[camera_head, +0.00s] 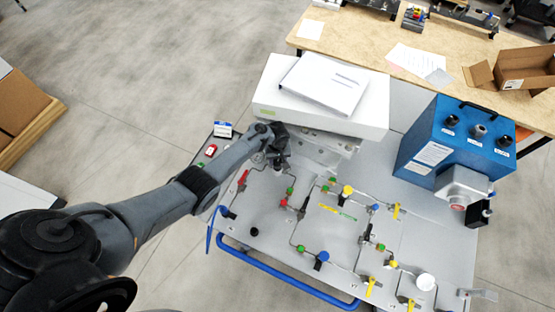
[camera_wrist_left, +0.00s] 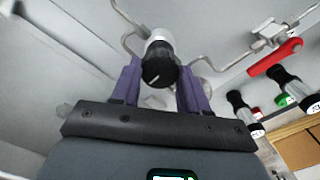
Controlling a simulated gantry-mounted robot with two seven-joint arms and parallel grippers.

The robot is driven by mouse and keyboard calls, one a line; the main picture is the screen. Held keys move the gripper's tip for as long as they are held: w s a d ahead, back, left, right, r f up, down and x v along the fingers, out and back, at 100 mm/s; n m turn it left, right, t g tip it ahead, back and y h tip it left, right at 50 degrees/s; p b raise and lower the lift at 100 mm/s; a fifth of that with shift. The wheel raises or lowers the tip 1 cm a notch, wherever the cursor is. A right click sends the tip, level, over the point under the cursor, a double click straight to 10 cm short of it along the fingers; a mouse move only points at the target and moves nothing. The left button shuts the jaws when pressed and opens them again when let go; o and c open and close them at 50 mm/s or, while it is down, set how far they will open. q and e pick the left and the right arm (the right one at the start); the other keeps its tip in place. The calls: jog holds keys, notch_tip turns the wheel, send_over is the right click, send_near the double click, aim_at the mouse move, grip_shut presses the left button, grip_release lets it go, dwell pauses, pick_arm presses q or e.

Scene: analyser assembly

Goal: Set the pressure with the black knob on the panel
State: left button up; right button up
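In the left wrist view the black knob (camera_wrist_left: 158,70), with a white mark on its face, sits on a pale fitting between the two purple fingers of my left gripper (camera_wrist_left: 158,85). The fingers stand on both sides, very close to its edges. I cannot tell whether they press on it. In the head view my left gripper (camera_head: 279,160) is at the back left of the panel (camera_head: 330,235), just in front of a white box, and it hides the knob there. My right gripper is not in view.
The white box (camera_head: 318,105) carries a flat white case and stands close behind my left gripper. Thin tubes with a red-handled valve (camera_wrist_left: 275,57) and other fittings lie around it. A blue box (camera_head: 455,140) with several black knobs stands at right. A blue rail (camera_head: 290,275) runs along the front.

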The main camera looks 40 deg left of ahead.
pick_arm(q)
jog(key=c, duration=0.5)
